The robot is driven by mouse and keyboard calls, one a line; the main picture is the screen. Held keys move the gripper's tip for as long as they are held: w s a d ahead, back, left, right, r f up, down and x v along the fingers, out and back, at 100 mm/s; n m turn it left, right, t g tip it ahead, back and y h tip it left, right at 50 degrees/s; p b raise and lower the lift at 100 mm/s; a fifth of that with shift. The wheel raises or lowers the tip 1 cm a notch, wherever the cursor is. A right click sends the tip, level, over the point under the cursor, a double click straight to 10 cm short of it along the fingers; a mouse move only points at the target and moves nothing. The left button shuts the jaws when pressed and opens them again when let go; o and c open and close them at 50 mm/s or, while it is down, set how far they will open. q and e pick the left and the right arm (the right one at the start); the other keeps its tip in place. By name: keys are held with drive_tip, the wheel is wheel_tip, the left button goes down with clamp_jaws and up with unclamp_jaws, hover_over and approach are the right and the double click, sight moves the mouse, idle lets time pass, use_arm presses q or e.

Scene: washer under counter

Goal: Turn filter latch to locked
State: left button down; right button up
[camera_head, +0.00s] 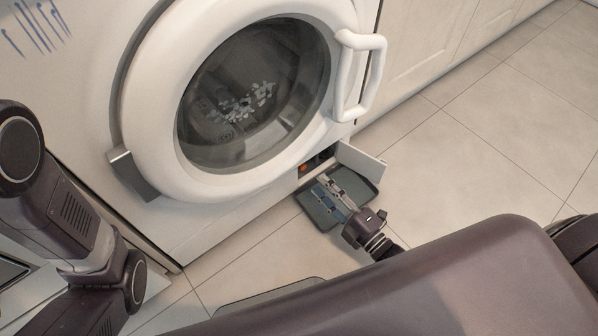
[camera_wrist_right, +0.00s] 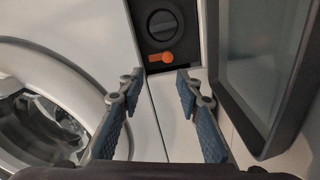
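The orange filter latch (camera_wrist_right: 160,57) sits just below a round dark filter knob (camera_wrist_right: 163,24) in a dark recess at the top of the right wrist view. In the head view the latch (camera_head: 304,168) is a small orange spot in the low opening of the washer. The orange part lies roughly sideways in the wrist view. My right gripper (camera_wrist_right: 160,84) is open and empty, its two blue-padded fingers apart on either side below the latch, not visibly touching it. The right gripper (camera_head: 331,188) points at the opening in the head view. My left gripper is out of view.
The white washer's (camera_head: 195,218) round door (camera_head: 150,125) is above the opening. A small white flap (camera_head: 361,163) stands open at its right. A dark shallow tray (camera_head: 316,217) lies on the floor below, under my gripper. Tiled floor is clear to the right.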

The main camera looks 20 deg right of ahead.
sight(304, 169)
drive_tip(key=w+b, duration=0.1)
drive_tip(key=w, duration=0.1)
drive_tip(key=w+a+f+b, duration=0.1)
drive_tip(key=w, duration=0.1)
drive_tip(key=w+b, duration=0.1)
drive_tip(key=w, duration=0.1)
drive_tip(key=shift+a+f+b, duration=0.3)
drive_tip(key=shift+w+a+r, duration=0.1)
drive_tip(key=shift+w+a, duration=0.1)
drive_tip(key=shift+w, duration=0.45)
drive_tip(key=shift+c, duration=0.5)
clamp_jaws()
